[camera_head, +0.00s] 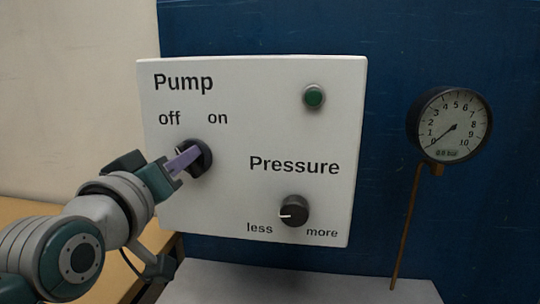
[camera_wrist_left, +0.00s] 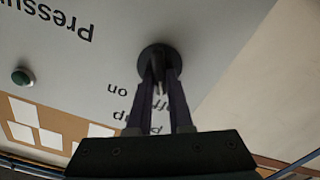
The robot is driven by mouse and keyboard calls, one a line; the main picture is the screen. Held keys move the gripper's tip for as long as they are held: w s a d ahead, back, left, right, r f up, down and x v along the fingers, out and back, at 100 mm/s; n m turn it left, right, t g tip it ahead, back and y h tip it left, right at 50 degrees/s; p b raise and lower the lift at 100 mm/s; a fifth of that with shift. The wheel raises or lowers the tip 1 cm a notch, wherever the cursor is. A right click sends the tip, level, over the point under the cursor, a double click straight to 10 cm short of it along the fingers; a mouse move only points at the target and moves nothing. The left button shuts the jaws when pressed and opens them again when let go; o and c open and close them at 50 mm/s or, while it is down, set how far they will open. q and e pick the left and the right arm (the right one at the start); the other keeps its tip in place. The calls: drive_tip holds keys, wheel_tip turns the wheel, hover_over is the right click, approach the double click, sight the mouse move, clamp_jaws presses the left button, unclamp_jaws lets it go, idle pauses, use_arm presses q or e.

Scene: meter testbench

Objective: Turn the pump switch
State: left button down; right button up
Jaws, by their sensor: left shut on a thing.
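The pump switch (camera_head: 203,156) is a black rotary knob on the white panel (camera_head: 240,100), below the words "off" and "on". My left gripper (camera_head: 186,159) reaches it from the left, with its purple fingers at the knob. In the left wrist view the fingers (camera_wrist_left: 160,85) are closed around the grip of the pump switch (camera_wrist_left: 156,54). The fingers and the dim light partly hide the knob, so I cannot tell its exact setting. My right gripper is not in view.
The panel also carries a dark green lamp (camera_head: 314,96) and a black pressure knob (camera_head: 294,211). A round gauge (camera_head: 449,125) on a brown pipe (camera_head: 407,220) stands at the right, its needle near 0. A blue wall (camera_head: 385,45) is behind.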

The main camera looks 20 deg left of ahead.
use_arm(q)
drive_tip(key=shift+w+d+m+p, duration=0.15)
drive_tip(key=shift+m+p, duration=1)
drive_tip(key=shift+m, duration=1.8)
drive_tip(key=shift+s+d+m+p, duration=0.15)
drive_tip(key=shift+m+p, duration=0.95)
drive_tip(key=shift+m, duration=1.85)
drive_tip(key=shift+w, duration=0.1)
drive_tip(key=c, duration=0.8)
unclamp_jaws()
